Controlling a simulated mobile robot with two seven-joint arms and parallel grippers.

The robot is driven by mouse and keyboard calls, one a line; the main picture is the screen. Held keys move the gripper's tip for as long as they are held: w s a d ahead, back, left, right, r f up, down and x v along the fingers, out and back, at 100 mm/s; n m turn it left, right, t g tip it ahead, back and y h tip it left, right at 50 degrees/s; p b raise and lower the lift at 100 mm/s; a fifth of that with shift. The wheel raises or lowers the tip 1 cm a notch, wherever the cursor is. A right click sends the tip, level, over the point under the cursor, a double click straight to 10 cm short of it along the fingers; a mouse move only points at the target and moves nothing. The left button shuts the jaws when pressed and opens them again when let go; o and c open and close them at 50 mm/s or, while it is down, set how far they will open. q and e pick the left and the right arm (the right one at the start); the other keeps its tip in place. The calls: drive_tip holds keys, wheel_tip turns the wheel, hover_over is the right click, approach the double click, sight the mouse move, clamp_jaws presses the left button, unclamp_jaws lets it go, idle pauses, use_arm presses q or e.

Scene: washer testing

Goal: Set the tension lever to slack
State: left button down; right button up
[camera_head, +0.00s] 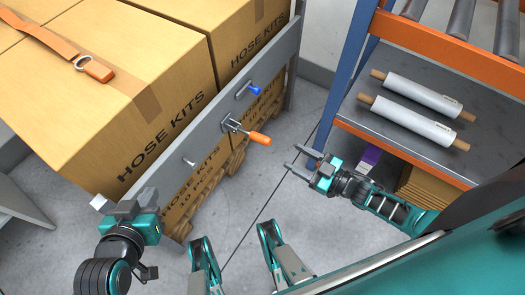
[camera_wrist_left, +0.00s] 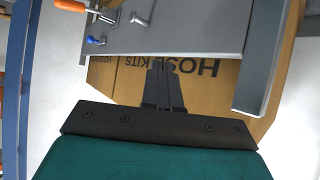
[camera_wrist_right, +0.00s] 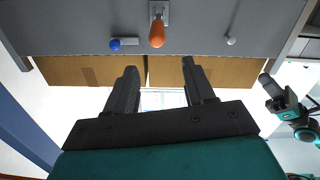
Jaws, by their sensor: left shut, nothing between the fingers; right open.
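The tension lever (camera_head: 260,138) has an orange handle on a metal bracket fixed to a grey rail (camera_head: 215,112). In the head view the handle points out from the rail, down to the right. My right gripper (camera_head: 297,162) is open and empty, right of the lever and apart from it. In the right wrist view the handle (camera_wrist_right: 157,34) lies just beyond the gap between the open fingers (camera_wrist_right: 158,66). My left gripper (camera_head: 102,203) is shut and empty near the rail's lower left end. The left wrist view shows its closed fingers (camera_wrist_left: 163,85) and the lever handle (camera_wrist_left: 98,5).
A blue knob (camera_head: 254,89) and a small grey pin (camera_head: 188,161) also stick out from the rail. Hose kit boxes (camera_head: 110,75) stand behind it on a pallet, with an orange strap (camera_head: 50,42) on top. A shelf (camera_head: 400,120) with two white rolls stands right. Floor between is clear.

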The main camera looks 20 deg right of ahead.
sight(263, 140)
drive_tip(key=shift+n+y, duration=0.3)
drive_tip(key=shift+y, duration=0.2)
drive_tip(key=b+x, duration=0.1)
drive_tip(key=x, duration=0.3)
drive_tip(key=f+x, duration=0.1)
drive_tip(key=x, duration=0.3)
drive_tip(key=b+x, duration=0.1)
drive_tip(key=x, duration=0.3)
drive_tip(key=shift+w+d+f+b, duration=0.2)
drive_tip(key=shift+w+d+b, duration=0.1)
drive_tip(key=shift+d, duration=0.15)
clamp_jaws()
